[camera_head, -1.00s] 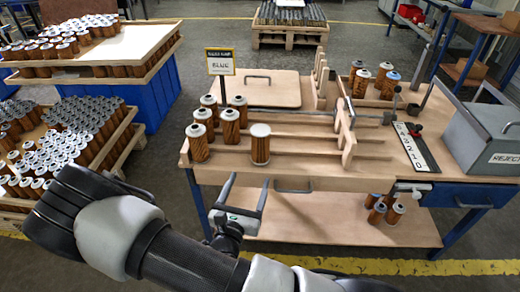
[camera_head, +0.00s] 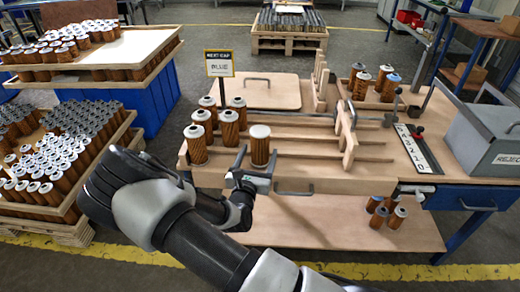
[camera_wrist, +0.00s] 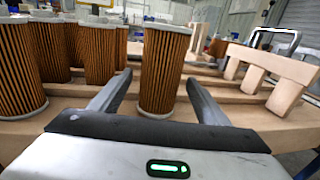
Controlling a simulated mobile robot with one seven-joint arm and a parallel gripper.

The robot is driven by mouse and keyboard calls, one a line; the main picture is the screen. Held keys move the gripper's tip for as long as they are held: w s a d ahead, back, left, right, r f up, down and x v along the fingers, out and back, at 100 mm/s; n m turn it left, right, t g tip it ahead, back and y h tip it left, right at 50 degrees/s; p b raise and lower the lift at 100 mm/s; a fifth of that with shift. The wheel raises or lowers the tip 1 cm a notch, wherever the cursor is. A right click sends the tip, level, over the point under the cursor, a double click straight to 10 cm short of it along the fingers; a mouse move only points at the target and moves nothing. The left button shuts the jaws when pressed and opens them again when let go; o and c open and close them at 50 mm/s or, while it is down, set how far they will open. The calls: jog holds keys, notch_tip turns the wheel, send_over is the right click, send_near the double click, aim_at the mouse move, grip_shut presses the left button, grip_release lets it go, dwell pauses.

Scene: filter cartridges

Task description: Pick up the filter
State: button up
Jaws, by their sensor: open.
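The nearest filter (camera_head: 260,147), a brown pleated cylinder with a white cap, stands upright on the wooden bench at the front of a small group. In the wrist view this filter (camera_wrist: 162,68) stands between the two fingers of my gripper (camera_wrist: 150,95), with a visible gap to each side. My gripper (camera_head: 256,165) is open at the bench's front edge, its fingers level and pointing at the filter. Several other brown filters (camera_head: 196,146) with grey caps stand just left of and behind it. The filter's lower front is partly hidden by my gripper in the head view.
Wooden rails and an upright wooden gate (camera_head: 349,130) lie to the right. A grey reject bin (camera_head: 487,138) is at the far right. Crates of filters (camera_head: 60,208) stand at the left.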

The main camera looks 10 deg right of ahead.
aim_at(260, 130)
jog(key=shift+x, duration=1.25)
jog(key=c, duration=1.2)
notch_tip(260, 130, up, 10)
jog(key=p, duration=0.2)
jog(key=shift+p, duration=0.4)
jog(key=shift+p, duration=0.4)
jog(key=p+v, duration=0.3)
jog(key=v, duration=1.3)
jog(key=shift+p, duration=0.3)
